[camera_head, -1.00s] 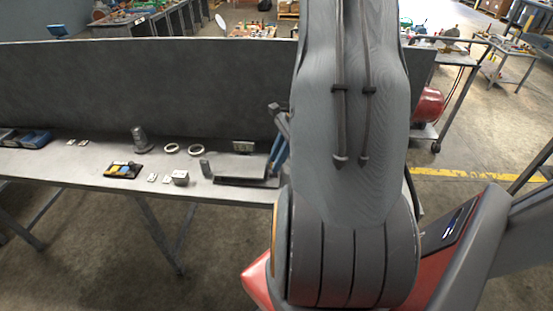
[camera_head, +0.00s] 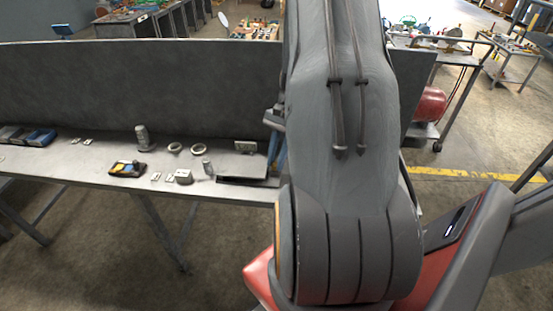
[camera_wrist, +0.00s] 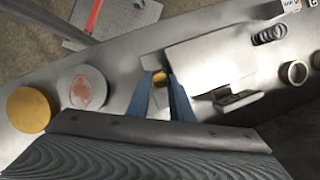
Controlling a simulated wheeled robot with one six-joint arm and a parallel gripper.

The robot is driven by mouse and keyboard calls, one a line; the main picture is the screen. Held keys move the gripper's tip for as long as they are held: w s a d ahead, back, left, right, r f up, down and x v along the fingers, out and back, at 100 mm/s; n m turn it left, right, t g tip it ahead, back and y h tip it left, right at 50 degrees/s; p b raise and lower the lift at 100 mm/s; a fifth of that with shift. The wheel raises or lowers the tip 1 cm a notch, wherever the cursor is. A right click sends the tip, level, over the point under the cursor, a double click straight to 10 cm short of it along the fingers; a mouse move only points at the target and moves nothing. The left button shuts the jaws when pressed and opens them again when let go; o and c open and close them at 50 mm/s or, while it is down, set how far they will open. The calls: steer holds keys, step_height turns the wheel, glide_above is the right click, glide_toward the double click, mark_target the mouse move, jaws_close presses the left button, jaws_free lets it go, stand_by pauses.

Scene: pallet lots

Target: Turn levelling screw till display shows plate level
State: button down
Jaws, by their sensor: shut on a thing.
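A flat grey plate (camera_wrist: 212,58) sits on the bench; in the head view the plate (camera_head: 246,165) is partly hidden behind my arm. My gripper (camera_wrist: 163,88) has its blue fingers close together at the plate's edge, around a small brass-coloured screw head (camera_wrist: 160,77). The fingers are shut on this levelling screw. In the head view my gripper (camera_head: 277,150) shows only as a blue sliver beside my arm. A small box (camera_head: 244,146) behind the plate looks like the display; its reading is too small to make out.
A yellow disc (camera_wrist: 30,108) and a grey disc with a reddish mark (camera_wrist: 82,88) lie near my gripper. A spring (camera_wrist: 268,35) and a ring (camera_wrist: 295,72) lie on the other side. A grey panel (camera_head: 130,95) stands along the bench's back.

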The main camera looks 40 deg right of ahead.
steer(key=shift+s, duration=0.1)
stand_by(0.3)
steer(key=c, duration=1.6)
jaws_free()
steer(key=shift+o, duration=0.2)
